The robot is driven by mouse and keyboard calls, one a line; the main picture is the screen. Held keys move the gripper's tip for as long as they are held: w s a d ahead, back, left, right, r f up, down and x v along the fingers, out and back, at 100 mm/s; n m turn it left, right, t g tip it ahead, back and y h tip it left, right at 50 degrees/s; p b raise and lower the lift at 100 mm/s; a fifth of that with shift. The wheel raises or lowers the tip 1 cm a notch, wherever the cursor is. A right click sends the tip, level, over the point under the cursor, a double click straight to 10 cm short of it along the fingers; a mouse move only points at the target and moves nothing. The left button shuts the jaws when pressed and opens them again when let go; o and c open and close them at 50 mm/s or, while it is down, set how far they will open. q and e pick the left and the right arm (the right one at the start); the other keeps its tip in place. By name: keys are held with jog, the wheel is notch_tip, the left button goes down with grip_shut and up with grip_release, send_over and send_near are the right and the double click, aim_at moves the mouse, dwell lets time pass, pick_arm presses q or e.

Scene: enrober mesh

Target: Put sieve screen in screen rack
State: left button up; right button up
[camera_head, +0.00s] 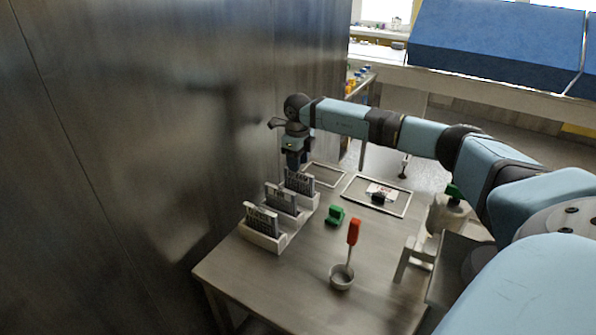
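A white screen rack (262,239) stands along the left side of the table. Labelled panels stand upright in it: a front one (261,221), a middle one (280,199) and a back one (300,182). My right gripper (294,160) points down just above and behind the back panel. It is small and dark here, so I cannot tell whether its fingers are open or hold anything. Two thin rectangular frames lie flat on the table, one (344,180) behind the rack and a larger one (405,205) to its right. I cannot tell which item is the sieve screen. My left gripper is out of view.
A green block (336,215) and a grey cup (341,277) with a red-handled tool (353,232) stand on the table (300,280). A white item with a black part (380,192) lies inside the larger frame. A metal wall (150,150) closes the left side.

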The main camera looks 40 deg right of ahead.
notch_tip(320, 180, up, 8)
dwell(0.8)
